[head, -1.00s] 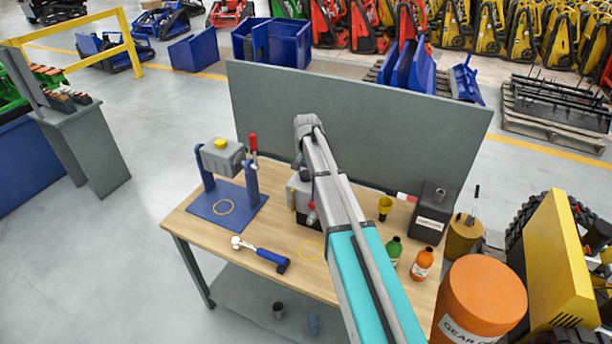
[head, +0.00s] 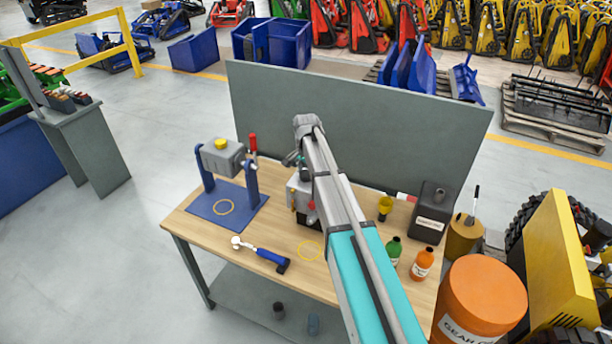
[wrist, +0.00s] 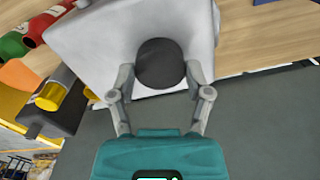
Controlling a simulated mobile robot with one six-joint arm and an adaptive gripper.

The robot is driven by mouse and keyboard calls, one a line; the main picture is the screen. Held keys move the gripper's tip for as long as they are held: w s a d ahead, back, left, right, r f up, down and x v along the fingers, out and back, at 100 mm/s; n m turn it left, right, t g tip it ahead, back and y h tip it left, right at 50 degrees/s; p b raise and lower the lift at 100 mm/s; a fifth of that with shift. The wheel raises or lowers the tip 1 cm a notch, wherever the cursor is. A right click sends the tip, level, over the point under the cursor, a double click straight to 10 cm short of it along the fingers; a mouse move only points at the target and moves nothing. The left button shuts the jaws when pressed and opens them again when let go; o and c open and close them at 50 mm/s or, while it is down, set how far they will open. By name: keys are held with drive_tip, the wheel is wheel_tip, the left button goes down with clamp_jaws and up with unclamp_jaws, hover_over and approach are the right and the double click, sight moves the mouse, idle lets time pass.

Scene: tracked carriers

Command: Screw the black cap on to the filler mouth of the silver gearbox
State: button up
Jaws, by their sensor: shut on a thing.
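The black cap (wrist: 160,62) sits between the two fingers of my gripper (wrist: 160,76) in the wrist view, and the fingers are shut on its sides. Behind the cap is the pale body of the silver gearbox (wrist: 100,40). The filler mouth is hidden, and I cannot tell whether the cap touches it. In the head view the gearbox (head: 296,190) stands on the table, partly covered by my arm. The cap and my fingertips are hidden there; only part of my wrist shows beside the arm.
A blue stand (head: 214,206) holding a grey unit (head: 222,158) is on the left of the table. A grey panel (head: 400,130) rises behind.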

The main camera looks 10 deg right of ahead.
drive_tip(key=m, duration=0.4)
drive_tip(key=shift+m, duration=2.2)
drive_tip(key=o, duration=1.1)
drive_tip(key=n, duration=0.7)
drive_tip(key=shift+n, duration=1.4)
